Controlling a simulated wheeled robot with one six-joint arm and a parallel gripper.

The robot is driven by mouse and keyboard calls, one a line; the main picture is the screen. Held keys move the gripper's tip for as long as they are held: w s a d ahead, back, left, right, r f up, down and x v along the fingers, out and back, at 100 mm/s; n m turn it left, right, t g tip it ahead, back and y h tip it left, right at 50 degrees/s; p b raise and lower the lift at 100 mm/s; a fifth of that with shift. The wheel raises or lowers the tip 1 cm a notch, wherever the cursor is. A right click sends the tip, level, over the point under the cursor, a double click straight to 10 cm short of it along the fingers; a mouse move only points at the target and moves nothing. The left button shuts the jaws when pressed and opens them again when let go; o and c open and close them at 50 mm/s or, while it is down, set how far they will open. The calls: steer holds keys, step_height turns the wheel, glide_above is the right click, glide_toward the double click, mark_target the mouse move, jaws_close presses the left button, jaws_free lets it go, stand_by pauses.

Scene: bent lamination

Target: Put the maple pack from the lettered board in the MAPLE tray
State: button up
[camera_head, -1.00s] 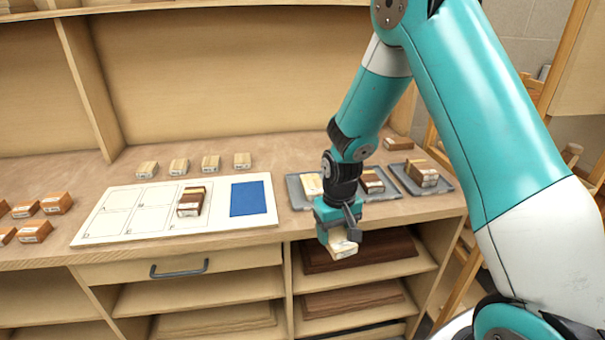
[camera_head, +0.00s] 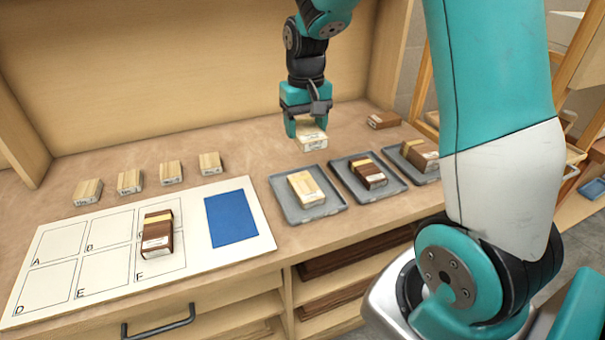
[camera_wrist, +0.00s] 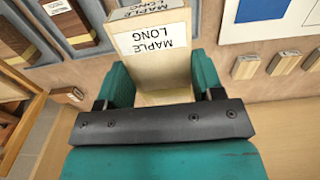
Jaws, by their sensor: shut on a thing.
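My gripper (camera_head: 308,122) is shut on a pale maple pack (camera_head: 311,139), held above the bench behind the trays. In the wrist view the pack (camera_wrist: 153,72) lies between the jaws, with a label reading "MAPLE LONG". The leftmost grey tray (camera_head: 327,211) holds another pale pack (camera_head: 306,188); it stands in front of and below my gripper. No tray name is readable in the head view. The lettered board (camera_head: 105,222) lies at the left, with a dark and pale pack (camera_head: 158,232) on it near its letter F and a blue patch (camera_head: 231,219).
A middle grey tray (camera_head: 373,194) holds a brown striped pack (camera_head: 368,173). A right tray (camera_head: 398,164) holds brown packs (camera_head: 420,154), partly behind my arm. Several pale packs (camera_head: 130,181) stand in a row behind the board. A brown pack (camera_head: 383,120) lies at the back right.

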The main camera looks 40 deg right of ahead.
mark_target(305, 186)
step_height(305, 186, down, 14)
steer(key=shift+r+p, duration=0.15)
steer(key=shift+p, duration=0.35)
steer(key=o, duration=0.9)
steer(key=shift+o, duration=0.2)
steer(key=r, duration=0.4)
steer(key=r+b, duration=0.1)
steer(key=r, duration=0.7)
steer(key=shift+s+a+r+b, duration=0.1)
steer(key=shift+a+b, duration=0.2)
steer(key=s+a+r+n+y, duration=0.1)
steer(key=s+a+r+n, duration=0.1)
steer(key=s+a+r, duration=0.3)
steer(key=s+a+r+n+y, duration=0.1)
steer(key=s+a+n, duration=0.15)
steer(key=a, duration=0.45)
steer(key=s+a+r+n+y, duration=0.1)
steer(key=s+a+n, duration=0.2)
steer(key=s+a, duration=0.2)
steer(key=s+a+r+n+y, duration=0.1)
steer(key=s+a+n, duration=0.2)
steer(key=s, duration=0.6)
steer(key=shift+s+a+r, duration=0.15)
steer(key=shift+s+a, duration=0.15)
steer(key=shift+a, duration=0.6)
